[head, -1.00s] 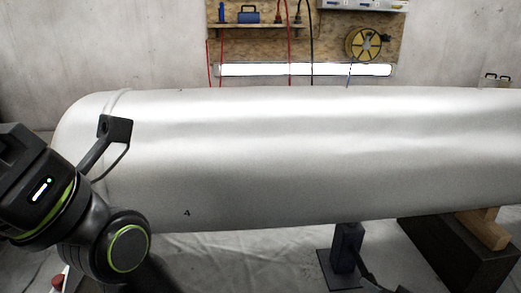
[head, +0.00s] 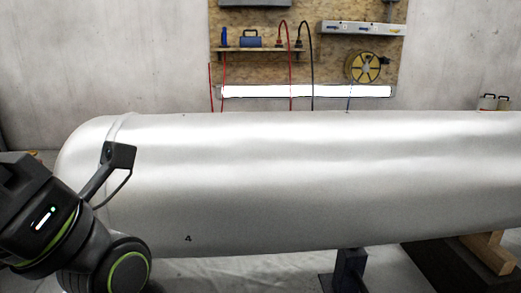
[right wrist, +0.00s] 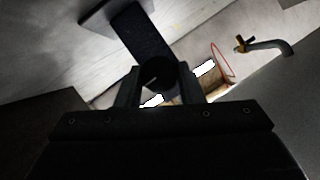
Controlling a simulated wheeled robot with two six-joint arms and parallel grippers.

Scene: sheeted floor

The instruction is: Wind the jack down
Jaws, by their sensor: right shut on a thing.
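The jack (head: 350,266) stands under the long silver tank (head: 300,180) in the head view; its lower part is cut off by the bottom edge. In the right wrist view the jack's dark post (right wrist: 142,32) runs from a flat base plate towards my gripper. My right gripper (right wrist: 160,88) is shut on a dark round piece, which looks like the jack's handle (right wrist: 157,76). The right gripper is outside the head view. My left gripper (head: 118,156) is in front of the tank's left end; its opening cannot be made out.
A grey bent pipe with an orange-tipped valve (right wrist: 262,46) shows in the right wrist view. A pegboard with tools and a yellow reel (head: 364,67) hangs on the back wall.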

